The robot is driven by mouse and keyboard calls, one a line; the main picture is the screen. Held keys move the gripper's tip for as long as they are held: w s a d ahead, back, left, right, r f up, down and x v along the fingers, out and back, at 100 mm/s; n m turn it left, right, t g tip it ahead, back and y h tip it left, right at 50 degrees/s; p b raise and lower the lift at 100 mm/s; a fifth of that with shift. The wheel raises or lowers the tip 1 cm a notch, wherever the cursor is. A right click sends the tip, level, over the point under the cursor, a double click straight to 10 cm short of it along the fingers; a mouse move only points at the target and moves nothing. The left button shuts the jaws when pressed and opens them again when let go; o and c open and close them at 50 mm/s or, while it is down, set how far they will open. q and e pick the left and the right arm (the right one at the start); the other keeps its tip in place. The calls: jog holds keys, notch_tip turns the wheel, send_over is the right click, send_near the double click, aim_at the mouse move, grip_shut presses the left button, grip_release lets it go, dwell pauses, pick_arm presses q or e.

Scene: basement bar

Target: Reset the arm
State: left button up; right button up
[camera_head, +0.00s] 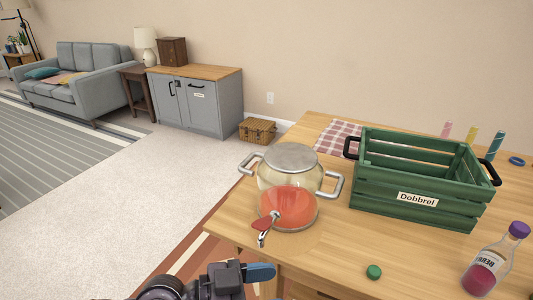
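My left gripper (262,272) is at the bottom of the head view, just off the near edge of the wooden table. It shows as a dark body with a blue fingertip part. I cannot tell whether it is open or shut, and no held thing shows at it. My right gripper is not in view. A glass pot (291,186) with a metal lid, two side handles and red liquid stands on the table, above and right of my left gripper. A small metal spigot-like part with a red piece (262,224) is at its front.
A green crate (457,210) labelled "Dobbrel" stands right of the pot. A purple-capped bottle (495,262) and a green cap (374,272) are near the front right. A checkered cloth (336,137) lies behind. The table (335,245) is bare between pot and green cap.

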pick_arm(q)
jog(key=s+a+f+n+t+y, duration=0.3)
jog(key=s+a+f+y, duration=0.1)
jog(key=a+f, duration=0.4)
jog(key=s+a+f+n+t+y, duration=0.3)
jog(key=s+a+f+n+y, duration=0.1)
jog(key=a+f, duration=0.4)
jog(key=s+a+f+y, duration=0.2)
jog(key=s+a+y, duration=0.1)
jog(key=s+a, duration=0.45)
jog(key=s+a+f+y, duration=0.2)
jog(key=s+a+y, duration=0.3)
jog(key=a, duration=0.4)
jog(key=shift+d+n, duration=2.9)
notch_tip(320, 180, up, 10)
jog(key=n+t+p, duration=0.1)
jog(key=p, duration=1.2)
jog(key=shift+a+t, duration=0.3)
jog(key=shift+a, duration=0.05)
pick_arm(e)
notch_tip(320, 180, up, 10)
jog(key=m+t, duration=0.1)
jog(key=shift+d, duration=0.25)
